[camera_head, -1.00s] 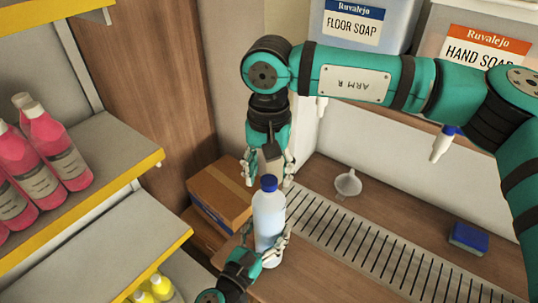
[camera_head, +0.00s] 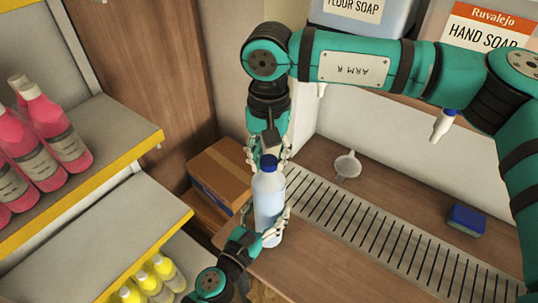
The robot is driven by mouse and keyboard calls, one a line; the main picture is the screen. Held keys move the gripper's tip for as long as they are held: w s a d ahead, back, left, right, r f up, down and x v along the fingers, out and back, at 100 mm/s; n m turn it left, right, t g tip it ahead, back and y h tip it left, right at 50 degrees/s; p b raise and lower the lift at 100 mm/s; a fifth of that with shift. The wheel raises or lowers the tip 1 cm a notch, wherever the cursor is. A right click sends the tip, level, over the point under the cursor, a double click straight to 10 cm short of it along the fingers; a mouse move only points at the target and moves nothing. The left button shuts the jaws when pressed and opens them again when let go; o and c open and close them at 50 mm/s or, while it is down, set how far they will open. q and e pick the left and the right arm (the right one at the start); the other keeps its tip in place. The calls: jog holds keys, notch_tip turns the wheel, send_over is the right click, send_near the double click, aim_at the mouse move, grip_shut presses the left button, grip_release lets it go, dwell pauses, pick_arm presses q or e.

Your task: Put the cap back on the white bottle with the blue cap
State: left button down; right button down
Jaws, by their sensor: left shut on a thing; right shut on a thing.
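The white bottle (camera_head: 268,198) stands upright at the front edge of the wooden counter, beside the slatted drain. Its blue cap (camera_head: 268,163) sits at the top of its neck; whether it is fully screwed down I cannot tell. My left gripper (camera_head: 264,226), coming from below, is shut on the lower body of the bottle. My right gripper (camera_head: 268,158) points down from above, with its fingers closed around the blue cap. The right fingers partly hide the upper side of the cap.
A cardboard box (camera_head: 220,174) is behind the bottle to the left. A funnel (camera_head: 346,165) and a blue sponge (camera_head: 467,219) lie on the counter. Soap drums (camera_head: 470,30) stand at the back. Shelves with pink bottles (camera_head: 48,130) and yellow bottles (camera_head: 150,280) are at left.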

jog(key=m, duration=0.6)
jog(key=shift+m, duration=0.4)
jog(key=m, duration=1.7)
jog(key=shift+m, duration=0.4)
jog(key=c, duration=1)
grip_release()
jog(key=shift+r, duration=0.1)
jog(key=shift+r, duration=2.15)
